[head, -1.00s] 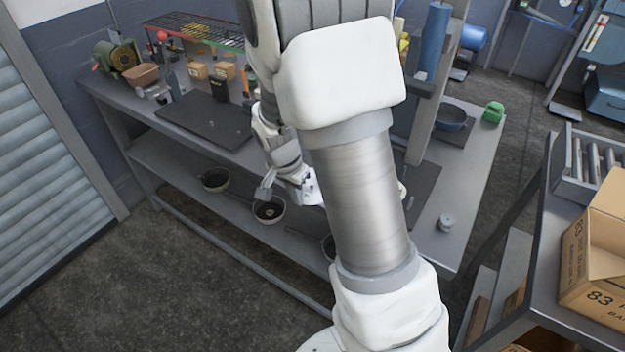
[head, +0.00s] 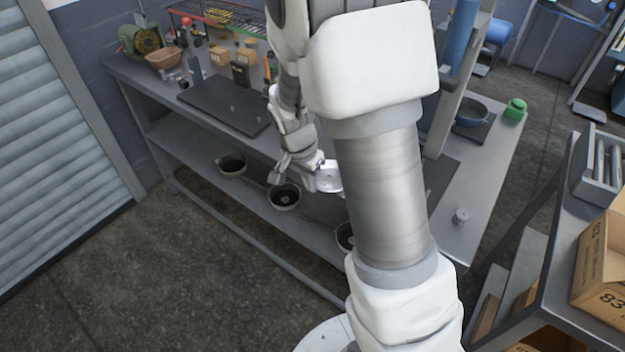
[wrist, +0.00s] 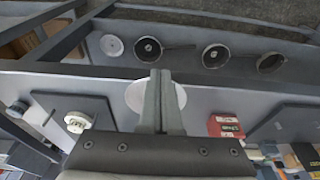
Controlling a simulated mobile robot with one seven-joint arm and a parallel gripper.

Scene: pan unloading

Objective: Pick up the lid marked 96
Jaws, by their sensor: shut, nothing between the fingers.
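No number can be read on any lid. A pale round lid (wrist: 135,98) lies behind my fingertips in the wrist view, apparently near the front edge of the bench top; its middle is hidden by the fingers. A pale disc (head: 328,177) beside my gripper (head: 284,170) in the head view looks like the same lid. A second white lid with a knob (wrist: 78,122) sits on a dark mat. A third pale disc (wrist: 111,45) lies on the lower shelf. My gripper (wrist: 160,80) is shut and empty, its fingers together in front of the first lid.
Dark pans (head: 232,165) (head: 284,196) stand on the lower shelf (head: 190,145). A red box (wrist: 226,125) is on the bench top. A cardboard box (head: 600,270) stands on another table.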

